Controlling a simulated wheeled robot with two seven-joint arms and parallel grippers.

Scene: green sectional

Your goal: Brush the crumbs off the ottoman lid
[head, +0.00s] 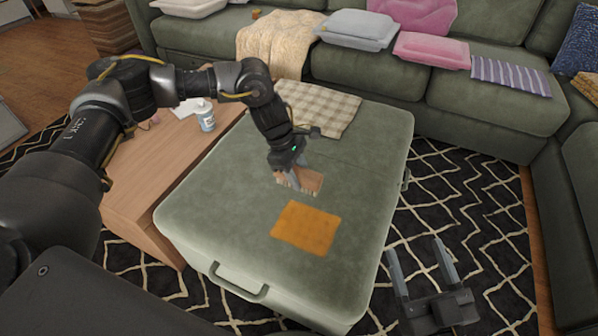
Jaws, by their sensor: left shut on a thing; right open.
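The green ottoman (210,217) stands in the middle of the head view, its lid flat and closed. My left gripper (292,176) is above the middle of the lid, shut on a wooden brush (309,181) with pale bristles. The bristles are at or just above the lid; I cannot tell if they touch. An orange cloth-like square (306,228) lies flat on the lid just in front of the brush. I cannot make out separate crumbs. My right gripper (420,260) is open and empty, to the right of the ottoman over the rug.
A checked cloth (318,108) lies on the lid's far part. A wooden table (150,178) with a white bottle (205,117) adjoins the ottoman on the left. Patterned rug (455,190) lies open at right.

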